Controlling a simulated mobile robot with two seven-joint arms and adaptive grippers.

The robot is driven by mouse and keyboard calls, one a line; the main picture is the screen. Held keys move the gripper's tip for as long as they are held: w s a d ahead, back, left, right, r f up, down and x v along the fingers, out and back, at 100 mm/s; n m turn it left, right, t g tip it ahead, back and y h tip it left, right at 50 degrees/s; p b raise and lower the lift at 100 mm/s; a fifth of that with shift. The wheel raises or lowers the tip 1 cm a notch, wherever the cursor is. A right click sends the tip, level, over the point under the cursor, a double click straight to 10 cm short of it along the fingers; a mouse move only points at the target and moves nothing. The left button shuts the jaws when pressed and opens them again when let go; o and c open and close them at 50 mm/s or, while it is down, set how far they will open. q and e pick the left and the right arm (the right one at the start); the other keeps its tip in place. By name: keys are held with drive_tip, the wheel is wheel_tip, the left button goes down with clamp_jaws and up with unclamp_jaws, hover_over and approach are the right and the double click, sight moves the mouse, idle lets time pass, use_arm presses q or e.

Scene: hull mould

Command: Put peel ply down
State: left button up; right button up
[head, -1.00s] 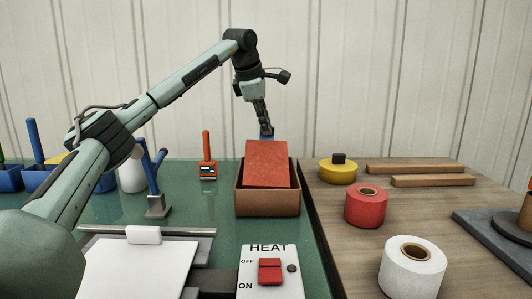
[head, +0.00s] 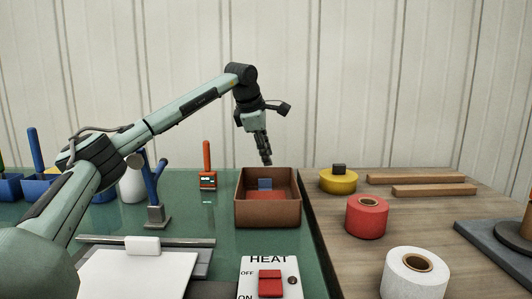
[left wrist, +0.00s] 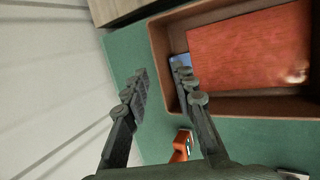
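The peel ply, a red sheet (head: 272,197) with a blue tab (head: 265,184), lies in the brown open box (head: 267,217). The box's front wall hides part of the sheet in the head view. In the left wrist view the red sheet (left wrist: 250,52) lies inside the box, its blue tab (left wrist: 178,61) at the near end, partly behind a finger. My left gripper (head: 267,161) is above the back edge of the box, clear of the sheet. Its fingers (left wrist: 163,90) are spread with nothing between them. My right gripper is not in view.
An orange-handled tool (head: 207,170) and a blue clamp (head: 155,190) stand left of the box. A HEAT switch panel (head: 268,279) is in front.

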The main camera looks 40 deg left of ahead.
use_arm(q)
drive_tip(key=shift+r, duration=0.15)
drive_tip(key=v, duration=1.2)
drive_tip(key=shift+s, duration=0.1)
